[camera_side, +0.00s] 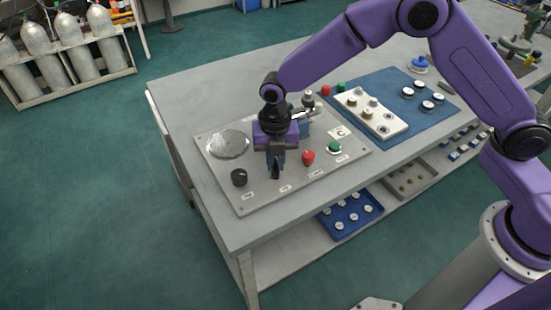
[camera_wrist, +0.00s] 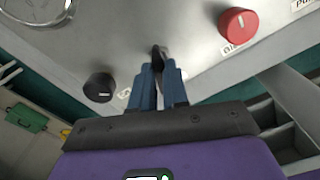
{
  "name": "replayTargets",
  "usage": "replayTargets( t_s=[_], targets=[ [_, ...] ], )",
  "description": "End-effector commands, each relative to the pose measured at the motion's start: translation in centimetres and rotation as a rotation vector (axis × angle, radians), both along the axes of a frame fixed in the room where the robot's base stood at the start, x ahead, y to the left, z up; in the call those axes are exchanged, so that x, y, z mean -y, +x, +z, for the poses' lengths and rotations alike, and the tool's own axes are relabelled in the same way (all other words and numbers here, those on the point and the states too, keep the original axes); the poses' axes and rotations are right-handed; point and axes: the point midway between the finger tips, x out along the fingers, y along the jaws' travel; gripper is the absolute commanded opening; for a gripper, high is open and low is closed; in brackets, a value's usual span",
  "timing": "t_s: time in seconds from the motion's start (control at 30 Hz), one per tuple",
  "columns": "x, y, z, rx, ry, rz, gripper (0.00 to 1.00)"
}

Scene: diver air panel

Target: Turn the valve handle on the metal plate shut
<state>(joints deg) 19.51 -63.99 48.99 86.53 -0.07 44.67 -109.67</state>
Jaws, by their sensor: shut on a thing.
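The metal plate (camera_side: 215,166) lies on the grey table, and part of it also shows in the wrist view (camera_wrist: 115,35). My gripper (camera_side: 276,165) points down over the front middle of the plate, between the black knob and the red knob. In the wrist view its blue fingers (camera_wrist: 159,68) are shut on the dark valve handle (camera_wrist: 157,50). The fingers hide most of the handle, so its exact angle cannot be told.
A black knob (camera_side: 239,177) stands to the left and a red knob (camera_side: 308,157) to the right, both close by. A green knob (camera_side: 334,147) and a round gauge (camera_side: 228,144) are also on the plate. A blue mat (camera_side: 400,84) with parts lies further right.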

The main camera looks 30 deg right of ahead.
Motion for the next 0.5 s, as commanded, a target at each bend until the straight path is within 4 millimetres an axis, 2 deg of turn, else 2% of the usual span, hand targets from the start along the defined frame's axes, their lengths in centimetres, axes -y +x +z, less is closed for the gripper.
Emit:
replayTargets(
  t_s=[0.5],
  targets=[
    [-0.05,0.16,0.1,0.001,0.001,-0.493,0.0]
  ],
)
